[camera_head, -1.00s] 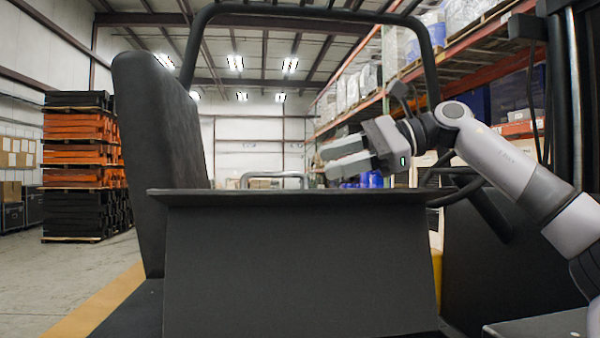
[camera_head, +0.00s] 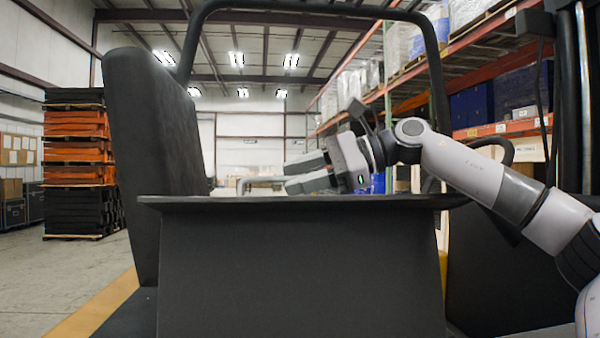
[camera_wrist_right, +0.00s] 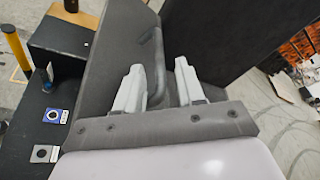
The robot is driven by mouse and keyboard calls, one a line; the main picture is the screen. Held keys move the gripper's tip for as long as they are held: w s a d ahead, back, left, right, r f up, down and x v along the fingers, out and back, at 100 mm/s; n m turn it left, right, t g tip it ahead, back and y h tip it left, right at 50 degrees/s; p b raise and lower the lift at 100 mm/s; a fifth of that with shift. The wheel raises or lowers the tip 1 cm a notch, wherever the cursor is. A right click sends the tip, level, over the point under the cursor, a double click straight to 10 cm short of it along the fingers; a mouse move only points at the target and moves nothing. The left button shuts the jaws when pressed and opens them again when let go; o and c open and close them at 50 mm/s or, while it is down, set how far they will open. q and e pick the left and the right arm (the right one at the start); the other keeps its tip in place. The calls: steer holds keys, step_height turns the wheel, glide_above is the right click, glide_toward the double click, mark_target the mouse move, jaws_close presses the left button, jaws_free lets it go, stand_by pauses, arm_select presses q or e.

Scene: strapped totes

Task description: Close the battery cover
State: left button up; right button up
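I take the battery cover (camera_head: 300,270) to be the large dark panel with a flat top lip, which fills the lower middle of the head view. A dark seat back (camera_head: 155,150) rises at its left. My right gripper (camera_head: 290,173) is just above or behind the top edge, fingers pointing left, empty. In the wrist view the right gripper (camera_wrist_right: 158,82) has its fingers spread over a dark grey surface (camera_wrist_right: 108,65). A curved grey bar (camera_wrist_right: 154,65) shows between and beyond the fingers; I cannot tell whether they touch it. My left gripper is out of view.
A dark overhead frame (camera_head: 310,18) arches above the seat. Shelving (camera_head: 495,130) stands at the right, and stacked orange and black goods (camera_head: 78,165) at the left. A yellow post (camera_wrist_right: 14,48) is at the wrist view's upper left. Floor is open at left.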

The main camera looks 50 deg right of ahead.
steer(key=shift+a, duration=0.1)
jaws_close()
steer(key=shift+f, duration=0.1)
